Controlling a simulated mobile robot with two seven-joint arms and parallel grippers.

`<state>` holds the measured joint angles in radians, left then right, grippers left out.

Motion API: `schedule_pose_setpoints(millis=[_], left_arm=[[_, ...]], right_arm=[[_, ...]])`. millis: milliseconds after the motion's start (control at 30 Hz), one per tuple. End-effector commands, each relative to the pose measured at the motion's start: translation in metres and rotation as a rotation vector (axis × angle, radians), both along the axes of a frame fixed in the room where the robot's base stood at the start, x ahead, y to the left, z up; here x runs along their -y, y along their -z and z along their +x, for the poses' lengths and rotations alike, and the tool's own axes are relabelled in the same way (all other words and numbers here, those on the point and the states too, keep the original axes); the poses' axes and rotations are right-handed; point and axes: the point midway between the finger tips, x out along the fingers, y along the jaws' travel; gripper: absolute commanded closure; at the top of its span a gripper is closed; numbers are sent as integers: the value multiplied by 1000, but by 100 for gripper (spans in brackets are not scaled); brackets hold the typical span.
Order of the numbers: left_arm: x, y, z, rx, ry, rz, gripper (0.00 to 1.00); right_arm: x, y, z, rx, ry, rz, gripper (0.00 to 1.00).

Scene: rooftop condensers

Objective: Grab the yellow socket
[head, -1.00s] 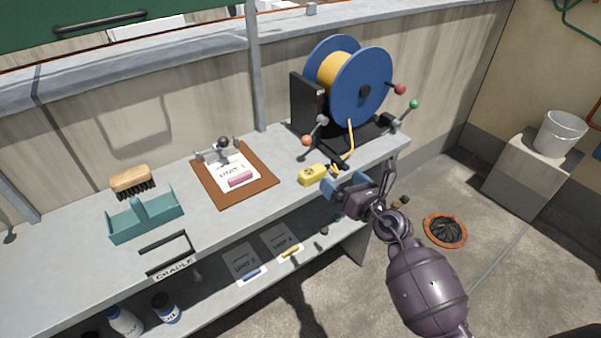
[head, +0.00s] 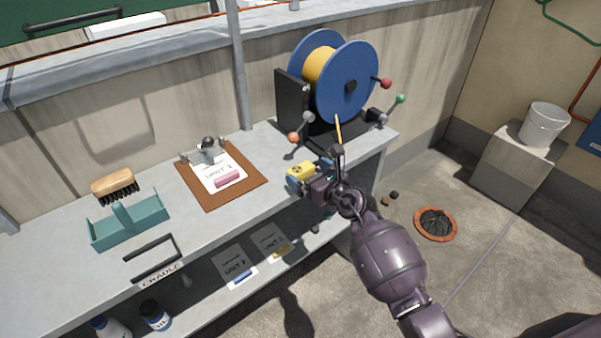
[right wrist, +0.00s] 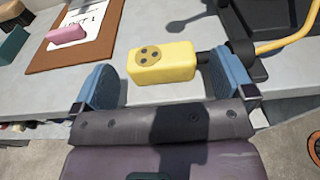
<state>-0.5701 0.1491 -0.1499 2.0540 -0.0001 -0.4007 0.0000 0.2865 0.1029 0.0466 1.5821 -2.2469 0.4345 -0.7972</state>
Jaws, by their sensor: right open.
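The yellow socket (head: 302,171) is a small block with dark round holes on its top face. It lies at the front edge of the grey bench top, and it also shows in the right wrist view (right wrist: 160,64). My right gripper (head: 314,172) is open, with its blue-padded fingers at either end of the socket. In the right wrist view the gripper (right wrist: 165,84) has a gap between the left finger and the socket. The right finger is close to the socket's cable end; whether it touches I cannot tell. My left gripper is out of view.
A blue reel (head: 347,85) with yellow cable stands behind the socket, its cable running down towards it. A brown clipboard (head: 222,200) with a pink block lies to the left, then a teal caddy (head: 130,228) and a brush (head: 114,185). A lower shelf holds cards and bottles.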

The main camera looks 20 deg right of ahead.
Motion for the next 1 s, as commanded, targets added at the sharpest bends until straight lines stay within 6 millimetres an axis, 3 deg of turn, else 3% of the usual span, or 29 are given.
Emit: schedule_pose_setpoints(millis=[233,567,867,1000], left_arm=[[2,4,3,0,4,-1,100],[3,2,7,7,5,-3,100],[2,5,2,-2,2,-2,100],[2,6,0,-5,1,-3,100]], right_arm=[[-11,7,27,-3,0,1,0],[-13,5,33,-1,1,0,0],[-13,5,32,-1,1,0,44],[-13,5,32,-1,1,0,46]])
